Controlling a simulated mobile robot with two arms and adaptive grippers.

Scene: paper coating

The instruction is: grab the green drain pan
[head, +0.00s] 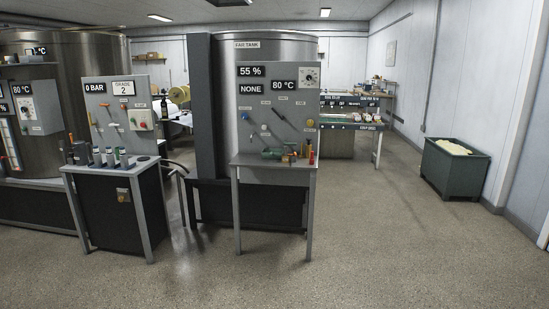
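A small green item (267,154) lies on the narrow grey table (250,162) in front of the fair tank (285,45). It is too small to tell whether it is a pan. Small brass-coloured and red items (293,156) stand close to its right. A large dark green bin (453,170) with pale material in it stands on the floor at the right. Neither of my grippers shows in the head view.
A panel (278,105) with levers and gauges rises behind the narrow table. A second station (115,165) with several small bottles stands to the left. The speckled floor (370,250) in front and to the right is clear.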

